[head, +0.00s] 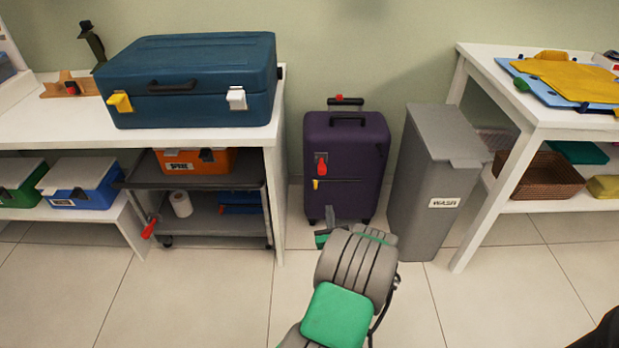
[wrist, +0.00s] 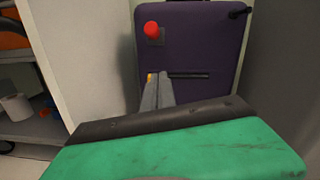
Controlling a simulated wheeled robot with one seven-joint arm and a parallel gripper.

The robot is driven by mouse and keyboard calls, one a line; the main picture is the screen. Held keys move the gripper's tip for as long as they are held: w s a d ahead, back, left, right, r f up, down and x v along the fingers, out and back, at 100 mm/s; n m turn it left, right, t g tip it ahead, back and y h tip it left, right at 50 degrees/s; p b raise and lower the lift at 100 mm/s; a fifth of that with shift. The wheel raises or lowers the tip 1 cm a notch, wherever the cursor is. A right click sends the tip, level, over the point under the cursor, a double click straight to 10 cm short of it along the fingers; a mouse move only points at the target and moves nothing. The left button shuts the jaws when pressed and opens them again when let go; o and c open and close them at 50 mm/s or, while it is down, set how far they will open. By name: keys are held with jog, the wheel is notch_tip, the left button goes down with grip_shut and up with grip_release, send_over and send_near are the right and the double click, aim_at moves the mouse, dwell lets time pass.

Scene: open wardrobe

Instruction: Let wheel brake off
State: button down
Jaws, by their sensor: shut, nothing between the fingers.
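A purple suitcase (head: 345,155) stands upright on the floor against the wall; it fills the upper wrist view (wrist: 205,45). Its front has a red lever (head: 321,168), seen as a red knob in the wrist view (wrist: 151,29), and a small yellow tab (head: 315,184) below it. A red pedal-like lever (head: 149,228) sits low on a grey wheeled cart (head: 195,213) under the left table. I cannot tell which lever is the wheel brake. My gripper (head: 329,210) is shut and empty, low before the suitcase; its fingertips (wrist: 157,76) overlap the yellow tab's lower edge in the wrist view. Contact is unclear.
A grey bin (head: 432,180) marked WASH stands close right of the suitcase. The left table's white side panel (head: 275,190) is close on the left. A teal case (head: 195,75) lies on that table. Open tiled floor (head: 190,300) lies in front.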

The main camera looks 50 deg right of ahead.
aim_at(322, 167)
jog(key=w+d+r+b, duration=0.2)
jog(key=w+d+r, duration=0.2)
jog(key=w+d, duration=0.3)
jog(key=shift+w+d+r, duration=0.15)
jog(key=shift+w, duration=0.6)
jog(key=shift+r, duration=0.1)
